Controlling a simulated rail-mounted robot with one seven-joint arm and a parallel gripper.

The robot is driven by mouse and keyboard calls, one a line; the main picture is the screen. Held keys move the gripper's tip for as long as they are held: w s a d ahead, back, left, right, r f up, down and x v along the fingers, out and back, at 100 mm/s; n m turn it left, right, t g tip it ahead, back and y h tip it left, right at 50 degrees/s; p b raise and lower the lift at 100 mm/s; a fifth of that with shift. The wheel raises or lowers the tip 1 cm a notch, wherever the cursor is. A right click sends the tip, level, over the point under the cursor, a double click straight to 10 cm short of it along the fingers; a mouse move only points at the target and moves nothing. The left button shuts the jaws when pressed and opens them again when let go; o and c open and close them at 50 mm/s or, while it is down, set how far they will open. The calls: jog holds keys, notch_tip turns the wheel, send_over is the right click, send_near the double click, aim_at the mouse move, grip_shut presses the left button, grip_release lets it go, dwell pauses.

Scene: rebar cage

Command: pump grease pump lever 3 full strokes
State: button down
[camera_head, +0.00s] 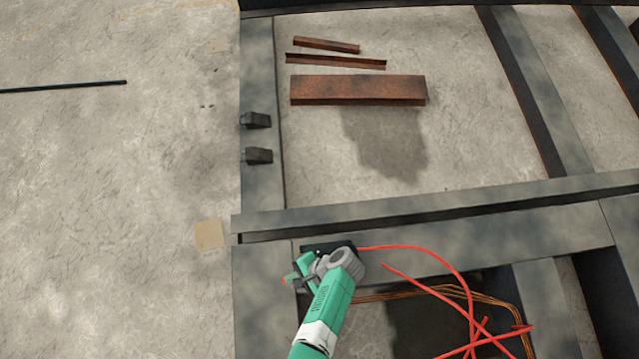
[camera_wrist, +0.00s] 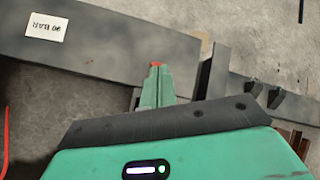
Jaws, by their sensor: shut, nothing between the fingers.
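I cannot make out the grease pump or its lever clearly in either view. A dark block (camera_head: 318,247) sits on the steel frame just behind my wrist, mostly hidden, and a red hose (camera_head: 420,250) runs right from beside it. I cannot tell if the block is the pump. My gripper (camera_head: 287,281) is over the near left part of the frame. In the wrist view its green fingers (camera_wrist: 155,66) are together, with a red tip and nothing held. A white label (camera_wrist: 46,27) reading "90 BAR" upside down is on a grey beam at upper left.
Grey steel beams (camera_head: 430,205) form the frame. Rusty steel pieces (camera_head: 357,88) lie beyond the cross beam. Two dark blocks (camera_head: 257,120) stick out from the left beam. Orange cables and more red hose (camera_head: 475,345) lie at lower right. Concrete floor on the left is mostly clear.

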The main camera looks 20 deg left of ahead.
jog(key=shift+s+a+f, duration=0.1)
jog(key=shift+a+f, duration=0.05)
jog(key=shift+f, duration=0.15)
jog(key=shift+s+a+f+b, duration=0.2)
jog(key=shift+a+f+b, duration=0.15)
jog(key=shift+f+b, duration=0.1)
jog(key=shift+f, duration=0.1)
jog(key=shift+s+a+f+b, duration=0.2)
jog(key=shift+a+f+b, duration=0.15)
jog(key=shift+f, duration=0.25)
jog(key=shift+s+a+f+b, duration=0.15)
jog(key=shift+a+f+b, duration=0.15)
jog(key=shift+f+b, duration=0.2)
jog(key=shift+f, duration=0.15)
